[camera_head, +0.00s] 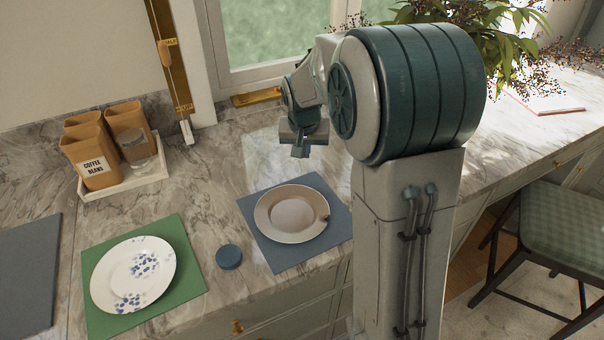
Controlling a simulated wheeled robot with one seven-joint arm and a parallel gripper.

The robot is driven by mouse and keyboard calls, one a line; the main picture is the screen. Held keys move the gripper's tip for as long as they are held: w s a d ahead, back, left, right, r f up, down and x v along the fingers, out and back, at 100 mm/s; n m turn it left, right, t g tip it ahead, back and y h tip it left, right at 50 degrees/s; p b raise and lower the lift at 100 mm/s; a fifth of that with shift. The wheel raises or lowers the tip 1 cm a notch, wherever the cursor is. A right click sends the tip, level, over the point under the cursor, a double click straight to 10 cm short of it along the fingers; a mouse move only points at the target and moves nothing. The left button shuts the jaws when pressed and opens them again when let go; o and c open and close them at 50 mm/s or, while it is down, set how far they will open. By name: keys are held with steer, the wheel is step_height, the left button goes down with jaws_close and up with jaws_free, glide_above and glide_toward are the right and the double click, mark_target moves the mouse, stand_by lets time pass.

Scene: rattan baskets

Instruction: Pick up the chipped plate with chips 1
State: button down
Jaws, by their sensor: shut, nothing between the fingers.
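A beige-grey plate (291,214) lies flat on a blue-grey mat (277,263) on the marble counter. A small dark notch shows at its right rim, like a chip. A white plate with blue flower marks (133,274) lies on a green mat (190,283) at the lower left; I see no clear notch in its rim. My gripper (300,153) points down above the counter, behind the beige plate and apart from it. It is shut and empty.
A round blue lid-like object (229,257) sits between the two mats. A white tray (130,183) with brown canisters (92,160) and a glass jar (139,150) stands at the back left. A grey mat (28,275) lies far left. A leafy plant (500,45) is at the back right.

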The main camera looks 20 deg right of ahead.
steer(key=x, duration=0.3)
steer(key=p+x, duration=0.1)
steer(key=x, duration=0.3)
steer(key=p+x, duration=0.1)
steer(key=x, duration=0.3)
steer(key=shift+w+d+r, duration=0.1)
steer(key=shift+w+r, duration=0.1)
steer(key=shift+w, duration=0.15)
steer(key=s, duration=0.1)
steer(key=s+a+p, duration=0.1)
steer(key=s, duration=0.1)
steer(key=shift+r, duration=0.15)
steer(key=shift+s+a, duration=0.15)
steer(key=shift+s, duration=0.25)
